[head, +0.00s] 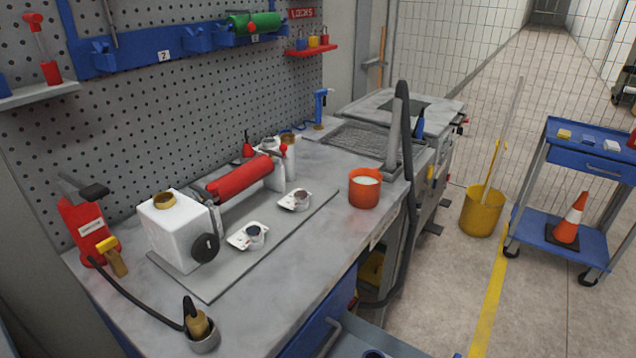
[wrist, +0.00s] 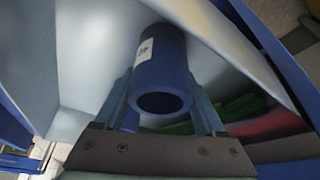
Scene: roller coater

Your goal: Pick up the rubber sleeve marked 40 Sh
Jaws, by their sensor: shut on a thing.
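A dark blue hollow sleeve (wrist: 160,82) with a small white label stands between the two fingers of my gripper (wrist: 165,105) in the wrist view. My gripper is shut on it, and its open round end faces the camera. The print on the label is too small to read for certain. My gripper is not clearly visible in the head view. A dark blue round thing (head: 373,354) shows at the bottom edge there, cut off by the frame.
In the wrist view, blurred green (wrist: 190,126) and red (wrist: 268,124) shapes lie beside the sleeve, near pale and blue panels. The head view shows a workbench (head: 300,290) with a red roller (head: 240,177), an orange pot (head: 364,190) and an open drawer (head: 350,338) below. A blue cart (head: 590,160) stands right.

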